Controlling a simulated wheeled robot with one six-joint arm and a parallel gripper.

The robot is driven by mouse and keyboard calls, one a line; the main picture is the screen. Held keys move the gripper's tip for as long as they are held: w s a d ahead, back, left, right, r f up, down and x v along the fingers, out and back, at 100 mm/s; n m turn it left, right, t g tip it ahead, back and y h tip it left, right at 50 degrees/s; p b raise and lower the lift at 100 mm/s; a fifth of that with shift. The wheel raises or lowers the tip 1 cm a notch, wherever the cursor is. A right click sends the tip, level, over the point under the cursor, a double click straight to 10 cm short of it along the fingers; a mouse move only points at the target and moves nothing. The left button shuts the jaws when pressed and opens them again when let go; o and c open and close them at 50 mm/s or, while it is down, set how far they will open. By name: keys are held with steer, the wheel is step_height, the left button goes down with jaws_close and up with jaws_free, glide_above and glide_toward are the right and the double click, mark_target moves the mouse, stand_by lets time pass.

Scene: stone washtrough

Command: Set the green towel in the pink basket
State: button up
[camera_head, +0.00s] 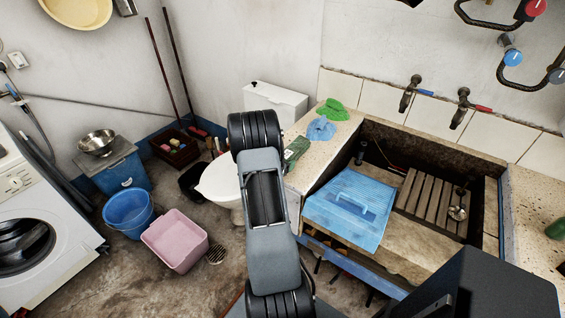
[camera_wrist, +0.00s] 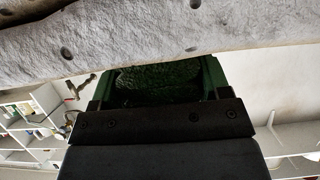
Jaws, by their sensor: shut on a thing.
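My gripper (camera_wrist: 160,85) shows in the wrist view, shut on a dark green, rough-textured thing (camera_wrist: 155,80). It lies in shadow, and I cannot tell its full shape or whether it is the towel. In the head view a dark green shape (camera_head: 296,148) shows at the counter's left edge beside my arm, which hides most of that spot. A bright green crumpled cloth (camera_head: 332,110) lies on the speckled counter, behind a blue crumpled cloth (camera_head: 321,129). The pink basket (camera_head: 175,240) stands upright on the floor at the left, well apart from my gripper, and looks empty.
A blue bucket (camera_head: 128,210) stands next to the basket, with a washing machine (camera_head: 35,230) farther left. A toilet (camera_head: 218,182) is behind my arm. Some floor around the basket is clear.

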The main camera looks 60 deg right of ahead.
steer(key=o, duration=1)
